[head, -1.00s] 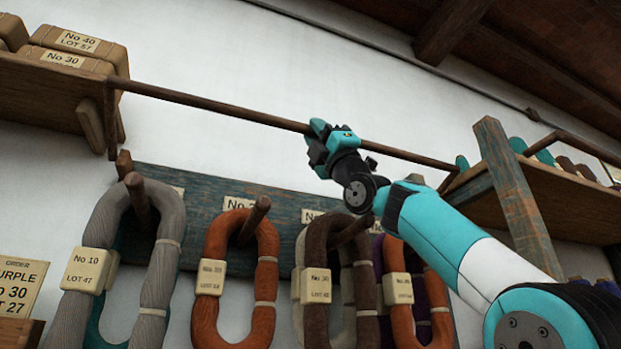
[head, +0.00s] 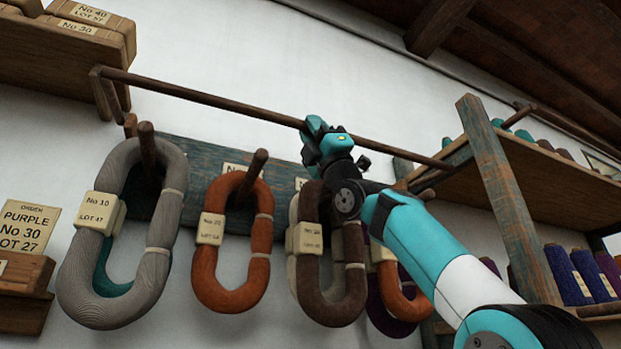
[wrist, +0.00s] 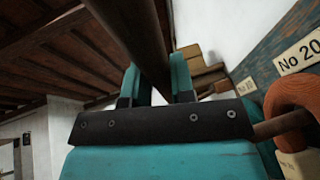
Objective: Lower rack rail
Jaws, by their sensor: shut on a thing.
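The rack rail (head: 215,99) is a long dark wooden bar with bent ends, running in front of the wall above a row of yarn hanks on pegs. My gripper (head: 312,127) is shut on the rail near its middle. In the wrist view the rail (wrist: 138,40) passes between the two teal fingers of my gripper (wrist: 158,85). The rail's left end is by the left shelf and its right end is by the wooden post.
A grey hank (head: 82,262), an orange hank (head: 205,275) and a brown hank (head: 322,292) hang from pegs on a blue-green board (head: 285,178), below the rail. A slanted wooden post (head: 510,200) and a shelf (head: 570,195) stand at the right. An order card (head: 27,226) is at the left.

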